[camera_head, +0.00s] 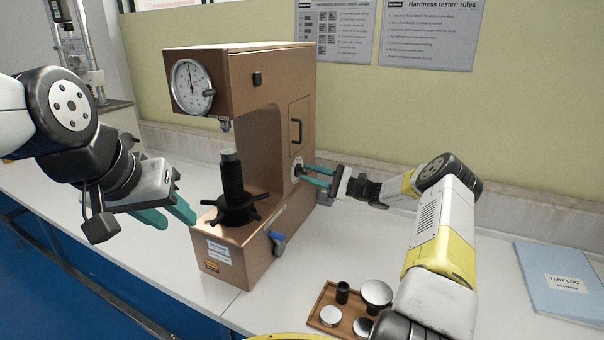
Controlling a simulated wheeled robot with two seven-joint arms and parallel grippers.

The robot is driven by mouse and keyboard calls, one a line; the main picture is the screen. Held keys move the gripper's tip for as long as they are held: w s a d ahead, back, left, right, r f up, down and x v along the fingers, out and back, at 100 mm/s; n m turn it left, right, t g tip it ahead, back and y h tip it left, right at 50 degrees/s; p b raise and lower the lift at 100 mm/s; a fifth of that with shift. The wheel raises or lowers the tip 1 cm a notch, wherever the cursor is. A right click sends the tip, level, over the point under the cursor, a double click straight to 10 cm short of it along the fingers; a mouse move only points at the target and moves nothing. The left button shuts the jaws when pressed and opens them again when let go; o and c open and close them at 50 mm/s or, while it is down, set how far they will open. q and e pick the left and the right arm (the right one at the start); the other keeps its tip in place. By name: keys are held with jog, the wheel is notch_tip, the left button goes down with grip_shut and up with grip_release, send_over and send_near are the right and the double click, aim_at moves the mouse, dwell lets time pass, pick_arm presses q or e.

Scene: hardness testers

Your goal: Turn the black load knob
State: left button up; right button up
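The brown hardness tester (262,75) stands on the bench with its round gauge (191,87) at the upper front. A round white dial plate (297,168) is on its right side. The black load knob is hard to make out there, small and partly hidden by my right fingers. My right gripper (303,173) reaches in from the right, its two teal fingers level and slightly apart, tips at the dial plate. I cannot tell whether they grip the knob. My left gripper (188,219) is open and empty, left of the tester's base.
A black spindle handwheel (236,209) and a blue-handled lever (278,243) are on the tester. A blue test log (562,284) lies at right. Another instrument (72,45) stands at back left.

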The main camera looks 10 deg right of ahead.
jog(key=shift+o, duration=0.3)
jog(key=v, duration=0.7)
jog(key=shift+d+f, duration=0.15)
jog(key=shift+d, duration=0.2)
jog(key=shift+s, duration=0.15)
